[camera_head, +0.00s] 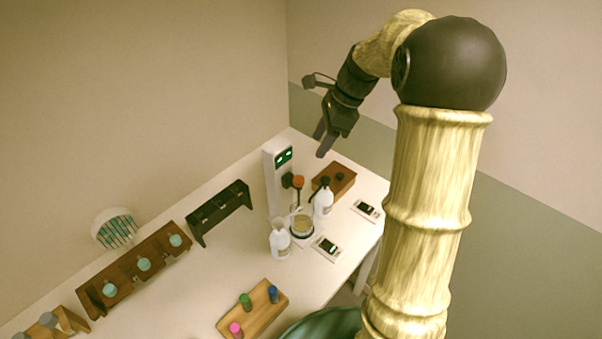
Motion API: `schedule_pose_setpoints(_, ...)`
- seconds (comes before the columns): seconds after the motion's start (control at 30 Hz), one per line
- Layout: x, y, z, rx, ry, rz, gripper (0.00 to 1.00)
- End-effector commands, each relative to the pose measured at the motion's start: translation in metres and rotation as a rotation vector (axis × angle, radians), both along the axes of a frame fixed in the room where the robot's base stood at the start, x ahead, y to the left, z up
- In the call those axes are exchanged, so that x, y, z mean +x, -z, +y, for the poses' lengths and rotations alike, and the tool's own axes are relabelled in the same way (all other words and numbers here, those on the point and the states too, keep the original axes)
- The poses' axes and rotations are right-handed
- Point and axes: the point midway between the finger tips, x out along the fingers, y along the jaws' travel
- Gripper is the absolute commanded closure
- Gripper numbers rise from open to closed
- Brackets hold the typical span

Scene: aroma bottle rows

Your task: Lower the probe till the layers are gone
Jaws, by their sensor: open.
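A white upright device (278,185) with a green lit display stands at the back of the table. A black part and an orange knob (298,182) stick out from its front. A glass vessel (301,226) with tan contents stands below the orange knob. A thin probe and any layers in the vessel are too small to make out. My gripper (324,142) is open and empty, high above the table, up and to the right of the device, touching nothing.
White bottles stand beside the vessel, left (280,241) and right (323,198). A brown box (335,179) and two small display units (327,248) (366,210) lie right. Dark racks (220,211) line the left back; a wooden tray (253,309) with coloured caps is in front.

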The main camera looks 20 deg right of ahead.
Motion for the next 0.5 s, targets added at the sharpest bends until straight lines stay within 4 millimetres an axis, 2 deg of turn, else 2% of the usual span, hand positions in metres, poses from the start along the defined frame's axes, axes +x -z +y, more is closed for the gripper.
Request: schedule_pose_setpoints(0.5, 0.006, 0.085, 0.035, 0.002, -0.001, 0.005, 0.50)
